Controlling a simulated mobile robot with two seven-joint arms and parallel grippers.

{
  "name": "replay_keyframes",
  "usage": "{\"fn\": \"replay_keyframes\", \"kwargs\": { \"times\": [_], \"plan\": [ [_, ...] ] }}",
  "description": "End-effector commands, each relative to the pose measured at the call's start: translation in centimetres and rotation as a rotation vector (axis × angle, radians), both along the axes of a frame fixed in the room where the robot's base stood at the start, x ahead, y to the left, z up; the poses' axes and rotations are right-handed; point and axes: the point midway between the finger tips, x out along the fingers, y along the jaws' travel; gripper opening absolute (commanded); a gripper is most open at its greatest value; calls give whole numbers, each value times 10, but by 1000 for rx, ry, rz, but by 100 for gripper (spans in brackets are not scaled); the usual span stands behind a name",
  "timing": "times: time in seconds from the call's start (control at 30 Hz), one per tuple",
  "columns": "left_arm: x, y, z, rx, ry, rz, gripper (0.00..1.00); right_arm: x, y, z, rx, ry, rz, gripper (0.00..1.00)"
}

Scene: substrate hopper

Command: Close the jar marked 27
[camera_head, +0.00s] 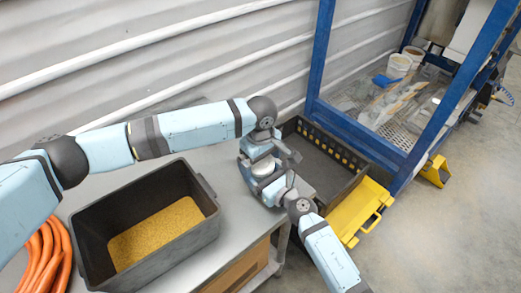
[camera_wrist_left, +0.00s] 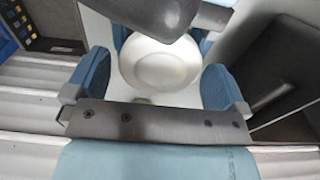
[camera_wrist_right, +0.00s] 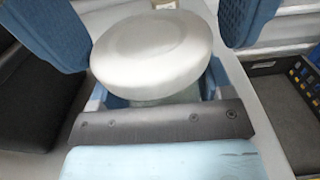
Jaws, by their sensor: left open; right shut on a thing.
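A jar with a round whitish lid stands between my two grippers beside the black bin; the lid (camera_head: 263,168) shows in the head view. In the right wrist view the lid (camera_wrist_right: 152,50) covers the top of the glassy jar body (camera_wrist_right: 175,95). My right gripper (camera_wrist_right: 150,20) is shut on the jar, a finger on each side. In the left wrist view the lid (camera_wrist_left: 160,68) lies between the blue fingers of my open left gripper (camera_wrist_left: 158,82). I cannot tell how firmly the lid is seated. No number is readable.
A black bin (camera_head: 85,230) of yellow grain stands on the grey table (camera_head: 235,225), with orange hose at left. Beyond the table are a black crate (camera_head: 330,185) and a yellow piece (camera_head: 360,210). A blue-framed enclosure (camera_head: 318,60) holds white tubs (camera_head: 398,66) and a blue scoop.

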Motion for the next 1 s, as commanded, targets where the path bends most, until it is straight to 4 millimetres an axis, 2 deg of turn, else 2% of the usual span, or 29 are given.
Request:
{"fn": "replay_keyframes", "kwargs": {
  "times": [0.13, 0.4, 0.47, 0.6, 0.63, 0.77, 1.0],
  "plan": [
    [0, 0, -8, 1, 0, 0, 100, 0, 0, -1, 0, 1, 0, 7],
    [0, 0, -9, 0, 0, -1, 100, 0, 0, -1, 0, 1, 0, 7],
    [0, 0, -9, 0, 0, -1, 88, 0, 0, -1, 0, 1, 0, 7],
    [0, 0, -9, 0, 0, -1, 56, 0, 0, -1, 0, 1, 0, 7],
    [0, 0, -9, 0, 0, -1, 53, 0, 0, -1, 0, 1, 0, 7],
    [0, 0, -9, 1, 1, -44, 52, 0, 0, -1, -1, 1, 1, 7],
    [0, 0, -10, 1, 0, -272, 52, 0, 0, -1, -1, 1, 1, 7]
  ]
}}
